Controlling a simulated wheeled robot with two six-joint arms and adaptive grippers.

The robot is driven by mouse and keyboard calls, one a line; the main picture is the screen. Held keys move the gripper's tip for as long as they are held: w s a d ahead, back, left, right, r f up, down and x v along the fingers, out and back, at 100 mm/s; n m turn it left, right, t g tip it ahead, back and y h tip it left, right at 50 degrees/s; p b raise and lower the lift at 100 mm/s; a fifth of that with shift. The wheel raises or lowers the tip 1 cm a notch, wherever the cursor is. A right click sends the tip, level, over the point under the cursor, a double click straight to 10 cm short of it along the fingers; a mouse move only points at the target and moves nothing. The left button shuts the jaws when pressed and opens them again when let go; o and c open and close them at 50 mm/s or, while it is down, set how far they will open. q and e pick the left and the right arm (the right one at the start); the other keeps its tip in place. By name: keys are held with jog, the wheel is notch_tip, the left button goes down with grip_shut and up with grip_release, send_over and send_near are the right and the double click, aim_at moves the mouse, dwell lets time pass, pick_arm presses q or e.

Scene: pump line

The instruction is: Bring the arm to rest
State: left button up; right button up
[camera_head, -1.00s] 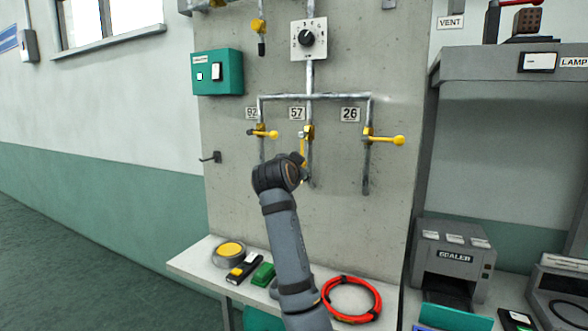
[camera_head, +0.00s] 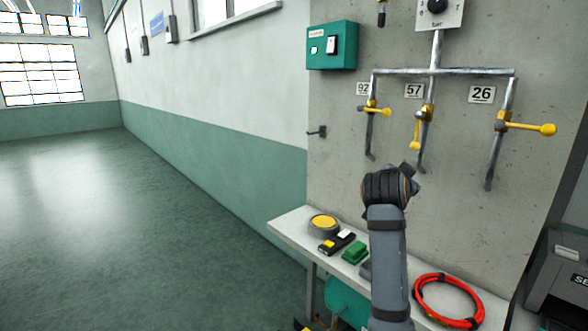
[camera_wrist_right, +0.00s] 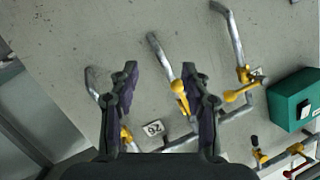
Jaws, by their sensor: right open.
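My right gripper (camera_wrist_right: 160,75) is open in the right wrist view, its two dark fingers apart with grey panel and part of a pipe behind the gap. In the head view my right arm comes up from the bottom, its wrist (camera_head: 388,187) in front of the panel below valve 57; its fingers are mostly hidden there. The yellow handle of valve 57 (camera_head: 415,135) points down along its pipe. The handles of valve 92 (camera_head: 378,110) and valve 26 (camera_head: 532,128) stick out sideways. My left gripper is out of view.
A teal box (camera_head: 332,45) is on the panel. Open floor (camera_head: 120,220) lies at left.

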jog(key=s+a+f+n+g+y, duration=0.15)
jog(key=s+f+n, duration=0.35)
jog(key=f, duration=0.9)
jog(key=s+f+n+g+y, duration=0.25)
jog(key=s+f, duration=0.35)
jog(key=f, duration=0.9)
jog(key=s+a+f+n+g+y, duration=0.25)
jog(key=s+f, duration=0.45)
jog(key=s, duration=0.5)
jog(key=s+a+f+n+g+y, duration=0.2)
jog(key=s+a+f+n, duration=0.15)
jog(key=s+f, duration=0.55)
jog(key=s+d+f+g+p, duration=0.1)
jog(key=s+d+f, duration=0.15)
jog(key=f, duration=1.05)
jog(key=s+d+f+g+p, duration=0.1)
jog(key=s+f, duration=0.3)
jog(key=f, duration=0.8)
jog(key=s+f, duration=0.6)
jog(key=s, duration=0.2)
jog(key=s+d+f+p, duration=0.1)
jog(key=s+f, duration=0.5)
jog(key=s, duration=0.2)
jog(key=shift+s+f+p, duration=0.15)
jog(key=shift+s+p, duration=0.15)
jog(key=shift+s, duration=0.05)
jog(key=shift+g, duration=0.25)
